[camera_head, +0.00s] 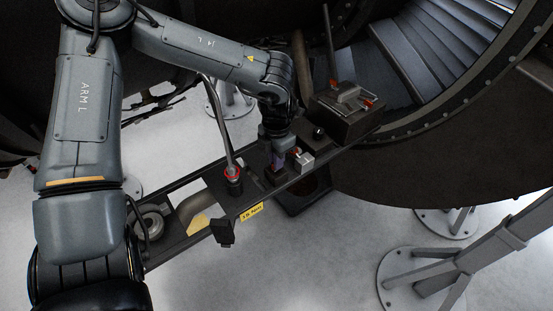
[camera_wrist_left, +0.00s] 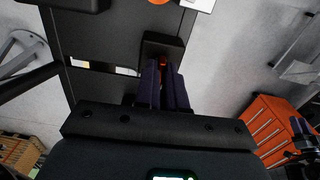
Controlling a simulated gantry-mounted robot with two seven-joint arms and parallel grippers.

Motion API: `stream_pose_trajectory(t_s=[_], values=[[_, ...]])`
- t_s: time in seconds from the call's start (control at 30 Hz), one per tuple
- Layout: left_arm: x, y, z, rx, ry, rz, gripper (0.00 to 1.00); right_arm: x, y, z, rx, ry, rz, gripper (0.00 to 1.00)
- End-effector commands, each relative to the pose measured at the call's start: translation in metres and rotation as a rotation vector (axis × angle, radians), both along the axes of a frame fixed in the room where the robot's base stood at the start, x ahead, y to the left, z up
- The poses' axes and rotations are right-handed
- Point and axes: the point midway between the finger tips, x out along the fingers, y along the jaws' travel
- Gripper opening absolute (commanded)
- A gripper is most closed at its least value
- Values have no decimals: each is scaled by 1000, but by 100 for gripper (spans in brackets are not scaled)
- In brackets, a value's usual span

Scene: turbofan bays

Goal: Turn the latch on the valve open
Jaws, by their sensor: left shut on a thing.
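My left gripper (camera_head: 277,160) reaches down from above onto a dark block on the long dark board. In the left wrist view its two purple fingers (camera_wrist_left: 162,88) are close together, shut on a small part at a dark block (camera_wrist_left: 163,48). A little orange-red shows between the fingertips. The fingers hide most of the held part, so I cannot tell how far the latch is turned. A light grey block with a red part (camera_head: 303,159) sits just right of the gripper. What looks like my right gripper (camera_wrist_left: 302,128) shows small at the right edge of the wrist view.
A bent grey lever with a red ring (camera_head: 233,172) stands left of the gripper. A yellow label (camera_head: 251,212) is on the board's front edge. A dark box with red-tipped parts (camera_head: 345,105) is at the far right end, near the engine casing (camera_head: 450,165). An orange drawer cabinet (camera_wrist_left: 270,130) stands beyond.

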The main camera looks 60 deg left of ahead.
Motion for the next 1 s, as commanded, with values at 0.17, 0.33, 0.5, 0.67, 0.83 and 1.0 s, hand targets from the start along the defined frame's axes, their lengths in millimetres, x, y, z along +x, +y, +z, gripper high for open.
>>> stream_pose_trajectory(t_s=[0.17,0.33,0.5,0.67,0.83,1.0], values=[[-1,-1,1,-2,3,-35,0,0,1,0,4,0,-3,43],[-1,-1,1,-2,3,-46,0,0,2,0,7,0,-5,43],[-1,-1,1,-1,2,-46,0,0,2,0,8,0,-5,43],[0,-1,1,-1,2,-46,17,0,2,0,7,0,-5,43],[0,-1,0,-1,1,-44,35,0,1,0,4,1,-3,43],[0,0,0,-1,1,-43,35,0,0,-1,-1,0,1,43]])
